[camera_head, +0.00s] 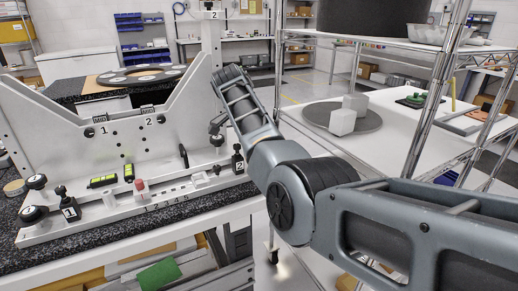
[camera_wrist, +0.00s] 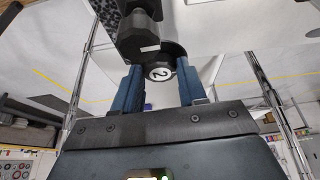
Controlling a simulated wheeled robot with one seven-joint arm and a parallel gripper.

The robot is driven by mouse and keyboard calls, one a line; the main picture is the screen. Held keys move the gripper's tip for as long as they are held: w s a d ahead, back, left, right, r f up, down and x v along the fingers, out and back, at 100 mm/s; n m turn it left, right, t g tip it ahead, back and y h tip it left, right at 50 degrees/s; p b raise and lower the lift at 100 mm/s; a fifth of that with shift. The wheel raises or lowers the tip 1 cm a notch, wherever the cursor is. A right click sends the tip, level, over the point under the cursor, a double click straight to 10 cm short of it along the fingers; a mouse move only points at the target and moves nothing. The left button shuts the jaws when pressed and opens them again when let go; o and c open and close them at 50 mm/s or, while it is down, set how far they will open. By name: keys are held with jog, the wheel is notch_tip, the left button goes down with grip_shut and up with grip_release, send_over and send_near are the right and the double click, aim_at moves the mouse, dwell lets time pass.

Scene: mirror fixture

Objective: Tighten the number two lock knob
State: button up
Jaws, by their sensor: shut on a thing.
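The number two lock knob (camera_wrist: 160,72) is a dark round knob with a white disc marked 2, seen in the wrist view. My gripper (camera_wrist: 158,68) has its two blue fingers on either side of this knob and is shut on it. A dark block or shaft is behind the knob. In the head view my arm reaches up and left to the right end of the white mirror fixture (camera_head: 60,133); I cannot clearly make out the fingertips there. A black clamp labelled 2 (camera_head: 238,162) stands at the fixture base's right end, and one labelled 1 (camera_head: 69,208) at its left.
A red-capped part (camera_head: 140,188) and yellow-black levels (camera_head: 103,181) lie on the fixture base. A round mirror-like disc (camera_head: 142,75) lies behind.

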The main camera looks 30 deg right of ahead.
dwell(0.4)
jog(key=o, duration=1.1)
jog(key=shift+c, duration=0.2)
jog(key=b+v, duration=0.1)
jog(key=v, duration=0.6)
jog(key=shift+r, duration=0.4)
jog(key=shift+a, duration=0.15)
jog(key=shift+s, duration=0.1)
